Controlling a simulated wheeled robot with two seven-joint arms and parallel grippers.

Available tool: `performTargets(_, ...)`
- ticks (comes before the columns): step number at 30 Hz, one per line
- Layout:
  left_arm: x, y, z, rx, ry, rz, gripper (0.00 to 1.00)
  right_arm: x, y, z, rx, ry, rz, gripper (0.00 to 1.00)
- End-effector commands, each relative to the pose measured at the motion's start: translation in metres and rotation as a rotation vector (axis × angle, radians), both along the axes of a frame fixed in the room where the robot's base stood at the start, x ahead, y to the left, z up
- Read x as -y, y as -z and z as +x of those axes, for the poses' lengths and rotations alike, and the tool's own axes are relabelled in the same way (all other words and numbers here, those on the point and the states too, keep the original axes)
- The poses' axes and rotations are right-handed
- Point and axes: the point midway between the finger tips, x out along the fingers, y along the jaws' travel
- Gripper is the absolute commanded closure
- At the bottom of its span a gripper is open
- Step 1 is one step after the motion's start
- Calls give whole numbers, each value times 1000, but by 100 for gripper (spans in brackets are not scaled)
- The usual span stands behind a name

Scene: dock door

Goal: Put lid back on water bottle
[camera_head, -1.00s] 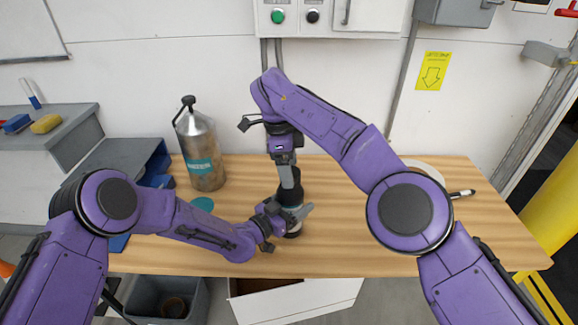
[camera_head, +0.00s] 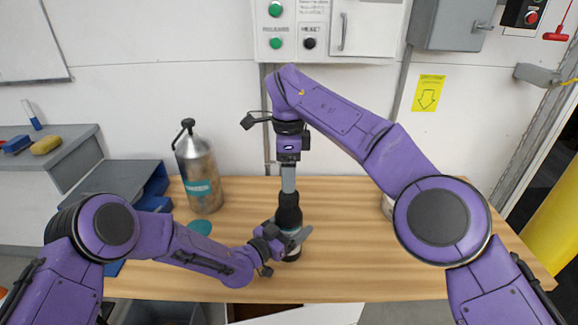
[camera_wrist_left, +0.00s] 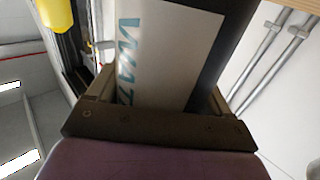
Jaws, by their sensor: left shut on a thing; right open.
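The water bottle (camera_head: 291,236) stands upright on the wooden table near its front edge, with a dark body and a light band. A black piece, seemingly the lid (camera_head: 288,208), sits on top of it. I cannot tell how well it is seated. My left gripper (camera_head: 288,242) is shut around the bottle's lower part from the left. In the left wrist view a pale label with teal letters (camera_wrist_left: 128,60) fills the space between the jaws. My right gripper (camera_head: 288,190) points down directly above the black top, open. Its fingertips are hard to make out.
A large steel canister (camera_head: 198,170) with a black cap stands at the back left. A teal disc (camera_head: 200,227) lies in front of it. Blue bins (camera_head: 155,190) are at the table's left end. A white round thing (camera_head: 387,206) is partly hidden behind my right arm.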

Motion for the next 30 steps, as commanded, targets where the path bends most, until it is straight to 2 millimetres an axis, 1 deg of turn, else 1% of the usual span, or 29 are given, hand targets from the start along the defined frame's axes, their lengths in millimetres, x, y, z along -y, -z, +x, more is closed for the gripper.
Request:
performTargets(3, 0, -1, 0, 1, 0, -1, 100, 1, 22, -1, -3, 0, 0, 26)
performTargets(6, 0, -1, 0, 1, 0, -1, 100, 1, 39, -1, -3, 0, 1, 26)
performTargets(10, 0, -1, 0, 1, 0, -1, 100, 0, 55, -1, -1, 0, 0, 26)
performTargets(15, 0, -1, 0, 1, 0, -1, 100, 0, 64, 0, 0, 2, 2, 26)
performTargets(22, 0, -1, 0, 1, 0, -1, 100, 0, 65, 0, 0, 1, 1, 26)
performTargets(23, 0, -1, 0, 1, 0, -1, 100, 0, 65, 0, 1, 1, 1, 32)
performTargets(24, 0, -1, 0, 1, 0, -1, 100, 0, 65, 0, 1, 1, 1, 45)
performTargets(26, 0, -1, 0, 1, 0, -1, 100, 0, 65, 0, 1, 1, 1, 65)
performTargets(27, 0, -1, 0, 1, 0, -1, 100, 0, 65, 0, 1, 1, 1, 78)
performTargets(28, 0, -1, 0, 1, 0, -1, 100, 0, 64, 0, 1, 1, 1, 83)
performTargets(30, 0, -1, 0, 1, 0, -1, 100, 0, 64, 0, 1, 1, 1, 83)
